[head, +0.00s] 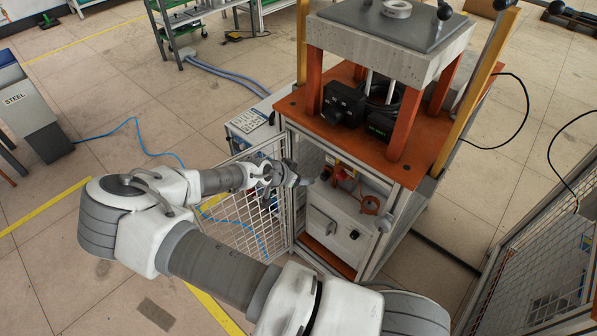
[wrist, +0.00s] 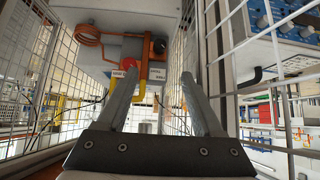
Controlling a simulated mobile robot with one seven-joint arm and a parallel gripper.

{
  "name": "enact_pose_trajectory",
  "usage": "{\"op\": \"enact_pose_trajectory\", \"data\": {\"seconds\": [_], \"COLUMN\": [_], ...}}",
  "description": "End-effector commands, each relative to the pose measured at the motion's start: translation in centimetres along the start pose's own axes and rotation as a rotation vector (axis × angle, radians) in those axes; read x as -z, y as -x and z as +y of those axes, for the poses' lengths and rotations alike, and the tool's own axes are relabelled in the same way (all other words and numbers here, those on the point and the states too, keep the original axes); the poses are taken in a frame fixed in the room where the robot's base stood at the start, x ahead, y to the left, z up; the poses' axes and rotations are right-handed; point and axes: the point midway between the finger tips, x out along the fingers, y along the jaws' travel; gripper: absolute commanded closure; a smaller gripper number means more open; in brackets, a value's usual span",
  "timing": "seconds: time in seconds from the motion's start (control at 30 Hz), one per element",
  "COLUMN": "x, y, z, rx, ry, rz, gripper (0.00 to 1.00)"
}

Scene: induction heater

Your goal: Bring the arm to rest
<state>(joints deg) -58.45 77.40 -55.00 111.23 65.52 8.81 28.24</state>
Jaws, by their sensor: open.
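My arm reaches from the bottom of the head view toward the open front of the heater cabinet (head: 345,272). My gripper (head: 297,178) is at the upper part of that opening, beside the open mesh door (head: 240,228). In the wrist view my gripper (wrist: 158,78) has two fingers spread apart with nothing between them. The induction heater (head: 328,228) is a light box inside the cabinet, with a copper coil (head: 370,205) on it. The coil also shows in the wrist view (wrist: 92,30), beyond the fingers and to their left.
Mesh panels (wrist: 232,70) stand close on both sides of the fingers. A press with orange legs (head: 407,125) stands on the cabinet top. A control panel (head: 250,121) is behind the door. A mesh fence (head: 540,270) is at right. Floor at left is mostly clear, with a blue cable (head: 140,140).

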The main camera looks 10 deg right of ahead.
Motion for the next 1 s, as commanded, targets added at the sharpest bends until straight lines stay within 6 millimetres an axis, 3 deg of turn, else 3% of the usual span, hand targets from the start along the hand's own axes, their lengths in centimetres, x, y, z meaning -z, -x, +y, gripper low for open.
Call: {"op": "enact_pose_trajectory", "data": {"seconds": [0.2, 0.77, 1.0], "x": [0.0, 0.0, -0.9], "y": [1.2, 1.3, 2.6], "z": [0.0, 0.1, 1.1], "rx": [0.000, -0.002, -0.024], "ry": [0.000, -0.003, -0.014], "rz": [-0.001, -0.009, -0.151], "gripper": [0.32, 0.32, 0.32]}}
